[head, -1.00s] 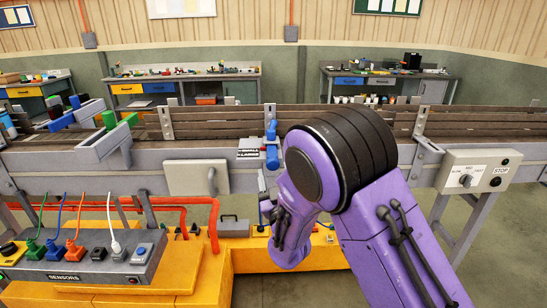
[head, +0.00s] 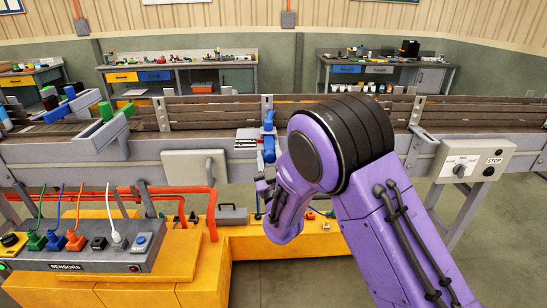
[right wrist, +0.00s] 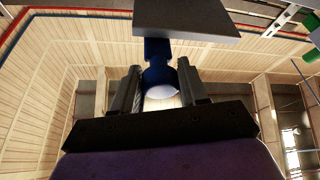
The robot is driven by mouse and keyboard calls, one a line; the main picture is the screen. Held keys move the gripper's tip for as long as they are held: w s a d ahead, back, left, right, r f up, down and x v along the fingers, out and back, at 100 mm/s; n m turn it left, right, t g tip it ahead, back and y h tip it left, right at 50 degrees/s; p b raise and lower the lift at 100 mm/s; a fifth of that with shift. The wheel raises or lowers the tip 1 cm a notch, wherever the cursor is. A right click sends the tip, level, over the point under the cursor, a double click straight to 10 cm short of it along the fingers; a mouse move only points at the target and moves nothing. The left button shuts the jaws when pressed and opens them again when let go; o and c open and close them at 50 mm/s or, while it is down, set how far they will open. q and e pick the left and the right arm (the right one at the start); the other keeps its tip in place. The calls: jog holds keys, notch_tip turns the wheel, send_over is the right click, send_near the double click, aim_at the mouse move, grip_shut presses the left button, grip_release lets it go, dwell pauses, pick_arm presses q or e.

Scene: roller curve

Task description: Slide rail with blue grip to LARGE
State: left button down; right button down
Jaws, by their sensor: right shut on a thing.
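The blue grip (head: 268,148) hangs on the front of the conveyor's rail, just right of a small label plate (head: 246,140) whose lettering is too small to read. My right gripper (head: 264,182) is just below the grip, partly hidden behind my purple forearm. In the right wrist view, the two dark fingers of the gripper (right wrist: 160,85) stand on either side of the blue grip (right wrist: 157,52), shut on it. A grey plate (right wrist: 187,18) lies above the grip. My left gripper is not in view.
A green grip (head: 114,108) and another blue grip (head: 75,98) are on the conveyor at left. A control box with a STOP button (head: 474,160) is at right. The yellow base (head: 330,238) is below.

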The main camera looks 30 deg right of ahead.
jog(key=shift+v, duration=0.75)
jog(key=shift+s+a+r, duration=0.1)
jog(key=shift+s+a, duration=0.05)
jog(key=shift+a, duration=0.2)
jog(key=shift+d, duration=0.2)
jog(key=c, duration=0.7)
grip_release()
jog(key=shift+a, duration=0.1)
jog(key=shift+c, duration=0.2)
jog(key=shift+o, duration=0.3)
jog(key=shift+a+r, duration=0.1)
jog(key=shift+s, duration=0.25)
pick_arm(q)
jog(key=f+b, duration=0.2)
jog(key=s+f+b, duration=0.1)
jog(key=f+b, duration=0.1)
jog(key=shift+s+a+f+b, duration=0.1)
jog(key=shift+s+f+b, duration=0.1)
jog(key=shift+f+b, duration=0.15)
pick_arm(e)
jog(key=v, duration=1)
jog(key=shift+s, duration=0.15)
